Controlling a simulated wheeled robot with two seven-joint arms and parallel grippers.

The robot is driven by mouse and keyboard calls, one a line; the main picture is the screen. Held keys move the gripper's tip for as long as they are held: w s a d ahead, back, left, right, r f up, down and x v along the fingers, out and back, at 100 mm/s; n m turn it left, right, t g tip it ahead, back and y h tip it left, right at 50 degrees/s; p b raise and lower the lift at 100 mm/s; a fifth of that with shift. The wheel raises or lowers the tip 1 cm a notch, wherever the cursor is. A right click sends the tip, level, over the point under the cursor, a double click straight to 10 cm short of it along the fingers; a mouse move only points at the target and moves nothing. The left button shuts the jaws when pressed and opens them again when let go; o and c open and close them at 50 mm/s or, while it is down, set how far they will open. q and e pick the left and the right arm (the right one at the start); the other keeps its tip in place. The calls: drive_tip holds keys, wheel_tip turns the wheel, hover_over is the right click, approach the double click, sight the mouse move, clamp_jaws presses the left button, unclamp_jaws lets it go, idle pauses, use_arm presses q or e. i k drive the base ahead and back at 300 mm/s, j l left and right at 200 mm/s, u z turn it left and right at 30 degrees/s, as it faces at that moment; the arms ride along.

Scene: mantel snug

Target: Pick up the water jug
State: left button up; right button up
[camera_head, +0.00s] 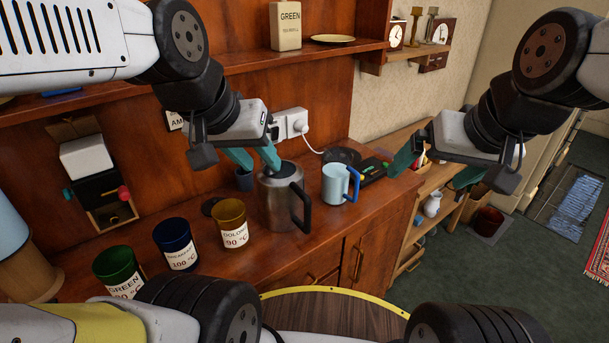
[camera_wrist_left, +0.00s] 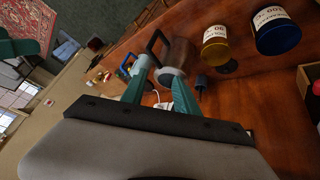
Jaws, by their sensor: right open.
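Two jug-like vessels stand upright on the wooden counter: a tall steel one with a black handle (camera_head: 276,205) and a smaller light blue one with a blue handle (camera_head: 335,184). No label tells which is the water jug. My left gripper (camera_head: 262,168) is at the steel vessel's top left; its teal fingers are apart. The steel vessel also shows in the left wrist view (camera_wrist_left: 179,54), its top near the fingertips (camera_wrist_left: 160,78); contact is unclear. My right gripper (camera_head: 430,170) is open and empty, right of the light blue jug.
Green (camera_head: 118,268), blue (camera_head: 176,243) and yellow (camera_head: 229,225) labelled cups line the counter's left part. A wall socket with a plug (camera_head: 292,123) is behind the steel vessel. A shelf (camera_head: 235,62) runs above. A round wooden table (camera_head: 330,308) is in front.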

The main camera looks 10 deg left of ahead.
sight(336, 164)
drive_tip(key=k+j+z, duration=0.15)
drive_tip(key=z, duration=0.25)
drive_tip(key=k+j+z, duration=0.2)
drive_tip(key=z, duration=0.15)
